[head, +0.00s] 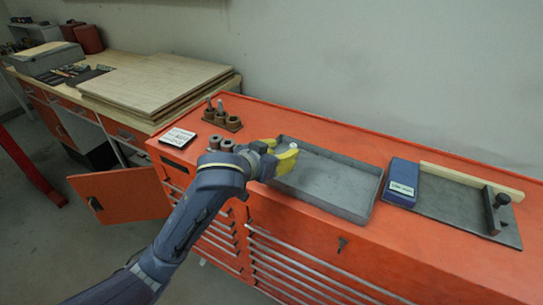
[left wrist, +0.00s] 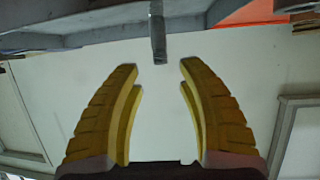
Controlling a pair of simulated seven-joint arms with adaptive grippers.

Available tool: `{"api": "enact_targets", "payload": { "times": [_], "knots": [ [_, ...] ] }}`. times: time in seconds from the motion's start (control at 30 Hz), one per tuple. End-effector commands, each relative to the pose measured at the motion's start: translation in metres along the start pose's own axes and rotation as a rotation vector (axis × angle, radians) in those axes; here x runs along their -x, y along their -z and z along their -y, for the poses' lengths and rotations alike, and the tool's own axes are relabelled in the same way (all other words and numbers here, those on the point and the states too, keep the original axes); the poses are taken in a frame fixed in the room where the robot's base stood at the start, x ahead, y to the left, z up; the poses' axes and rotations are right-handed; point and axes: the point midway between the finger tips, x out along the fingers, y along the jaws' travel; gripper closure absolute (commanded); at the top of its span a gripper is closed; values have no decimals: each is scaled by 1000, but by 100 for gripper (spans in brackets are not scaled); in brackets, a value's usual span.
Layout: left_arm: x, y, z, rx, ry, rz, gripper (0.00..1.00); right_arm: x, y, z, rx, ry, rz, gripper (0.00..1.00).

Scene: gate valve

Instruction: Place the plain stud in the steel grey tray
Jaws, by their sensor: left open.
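The steel grey tray (head: 335,190) lies on the orange cabinet top. My left gripper (head: 293,157), with yellow fingers, is over the tray's left end. In the left wrist view its fingers (left wrist: 160,75) are spread, with nothing between them. A slim grey stud (left wrist: 158,35) shows there beyond the fingertips, in front of a grey rim. A small pale tip of it shows by the fingers in the head view (head: 293,146). It seems to stand upright in the tray; its lower end is hidden. I cannot tell its surface detail. My right gripper is out of view.
A brown holder (head: 222,120) with upright pieces stands behind my left wrist, near two short cylinders (head: 220,144) and a white label card (head: 178,138). Right of the tray are a blue box (head: 403,180) and a metal plate (head: 455,205) with a wooden strip and black knob.

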Motion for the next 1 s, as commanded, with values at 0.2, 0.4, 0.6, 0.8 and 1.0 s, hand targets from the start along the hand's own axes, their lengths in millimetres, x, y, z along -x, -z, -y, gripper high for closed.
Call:
{"api": "enact_targets", "payload": {
  "times": [0.2, 0.4, 0.6, 0.8, 1.0],
  "knots": [
    [32, 0, 0, -2, 0, 0, 61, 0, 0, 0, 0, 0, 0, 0],
    [48, 0, 0, 0, 0, 0, 61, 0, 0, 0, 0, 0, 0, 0],
    [53, 0, 0, -1, 1, 0, 61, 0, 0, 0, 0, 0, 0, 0],
    [52, 0, 0, -1, 0, 1, 61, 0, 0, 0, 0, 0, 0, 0],
    [52, -1, 1, -8, 4, 4, 61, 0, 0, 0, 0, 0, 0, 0]
  ]
}}
